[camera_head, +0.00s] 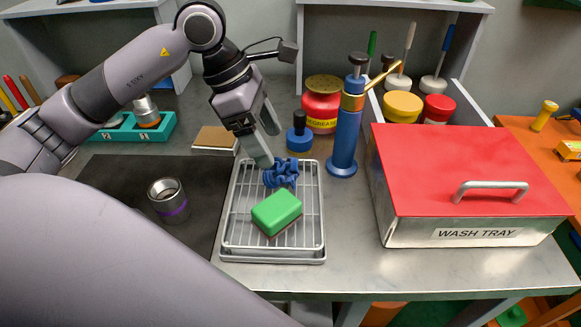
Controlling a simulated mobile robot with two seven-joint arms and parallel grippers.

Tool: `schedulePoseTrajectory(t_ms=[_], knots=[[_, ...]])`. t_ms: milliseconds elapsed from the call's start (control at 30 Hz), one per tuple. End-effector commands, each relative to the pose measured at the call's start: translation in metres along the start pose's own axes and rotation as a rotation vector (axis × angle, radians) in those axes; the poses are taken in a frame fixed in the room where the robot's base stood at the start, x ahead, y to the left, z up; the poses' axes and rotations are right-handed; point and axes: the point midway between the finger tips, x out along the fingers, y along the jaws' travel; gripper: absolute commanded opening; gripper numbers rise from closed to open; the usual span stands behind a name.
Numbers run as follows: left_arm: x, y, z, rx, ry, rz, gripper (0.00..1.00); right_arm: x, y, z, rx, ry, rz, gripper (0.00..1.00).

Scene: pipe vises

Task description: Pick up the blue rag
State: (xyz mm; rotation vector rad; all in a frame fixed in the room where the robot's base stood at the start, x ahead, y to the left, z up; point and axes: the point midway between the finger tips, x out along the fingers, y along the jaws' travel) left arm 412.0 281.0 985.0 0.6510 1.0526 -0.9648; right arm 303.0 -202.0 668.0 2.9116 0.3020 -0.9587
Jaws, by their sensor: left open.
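The blue rag (281,174) is a crumpled bundle on the far part of a wire rack tray (236,225). My left gripper (268,148) is open and points down at the rag from above and slightly left. One finger ends at the rag's left side and the other is behind and above it. I cannot tell whether a finger touches the rag. A green sponge (276,212) lies on the same rack, just in front of the rag. My right gripper is not in view.
A blue pump bottle (345,130) stands right of the rack, with a small blue jar (299,137) and a red degreaser tub (322,104) behind. A red-lidded wash tray box (446,165) fills the right. A metal pipe fitting (167,200) stands on the dark mat (112,178) at left.

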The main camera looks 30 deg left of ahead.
Motion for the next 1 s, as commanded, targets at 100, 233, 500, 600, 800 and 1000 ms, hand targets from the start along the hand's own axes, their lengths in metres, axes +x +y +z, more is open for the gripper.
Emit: schedulePoseTrajectory(t_ms=[100,233,500,600,800,1000], knots=[[0.014,-0.001,0.0,0.0,0.0,-0.006,0.76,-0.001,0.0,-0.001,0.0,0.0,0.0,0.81],[0.03,-0.001,-0.003,-0.001,-0.001,-0.007,0.76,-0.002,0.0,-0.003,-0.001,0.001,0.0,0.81],[0.062,-0.001,-0.004,0.001,-0.003,-0.005,0.76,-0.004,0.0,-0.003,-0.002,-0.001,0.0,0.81],[0.064,0.0,-0.004,0.001,-0.003,-0.003,0.76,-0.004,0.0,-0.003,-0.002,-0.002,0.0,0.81],[0.064,0.0,-0.004,0.0,-0.003,-0.003,0.59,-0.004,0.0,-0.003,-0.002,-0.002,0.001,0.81],[0.064,0.0,-0.004,0.0,-0.003,-0.003,0.32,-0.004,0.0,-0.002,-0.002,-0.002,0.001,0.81]])
